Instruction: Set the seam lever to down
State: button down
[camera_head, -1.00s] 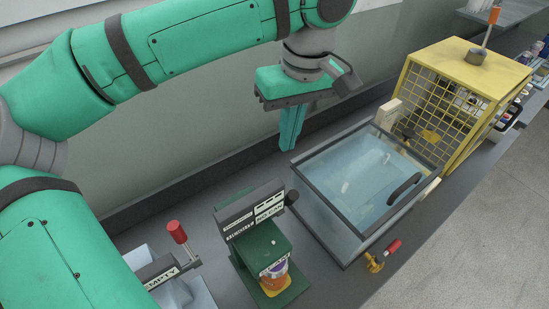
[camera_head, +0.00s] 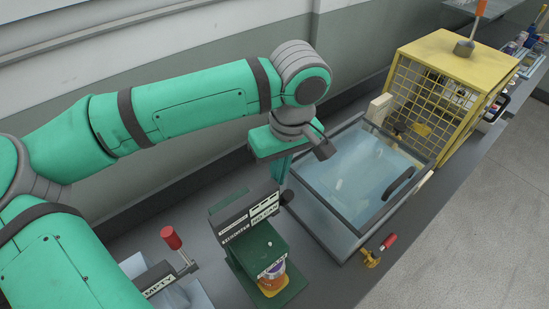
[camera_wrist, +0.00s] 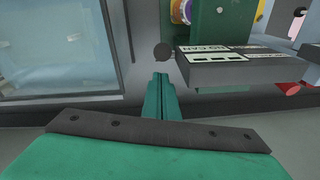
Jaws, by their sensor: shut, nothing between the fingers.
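No lever carries a readable seam label. The green machine (camera_head: 262,252) has a dark round knob (camera_head: 286,197) on the right side of its head, and a can (camera_head: 272,277) sits in it. In the wrist view the knob (camera_wrist: 163,52) shows just beyond my fingertips; I cannot tell whether they touch. My gripper (camera_head: 277,178) is shut and empty, pointing down behind the machine's head, which hides its tips. It also shows in the wrist view (camera_wrist: 160,78). A red-handled lever (camera_head: 172,238) stands upright at the left, and an orange-handled lever (camera_head: 481,10) stands on the yellow cage.
A glass-lidded water bath (camera_head: 360,175) stands right of the green machine, with a red-handled brass valve (camera_head: 376,257) at its front. The yellow cage (camera_head: 455,55) is behind it. The wall runs close behind the bench. A sign reading EMPTY (camera_head: 160,284) is at lower left.

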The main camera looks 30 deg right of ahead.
jog(key=shift+s+f, duration=0.15)
jog(key=shift+s, duration=0.45)
jog(key=shift+a, duration=0.1)
jog(key=shift+s, duration=0.25)
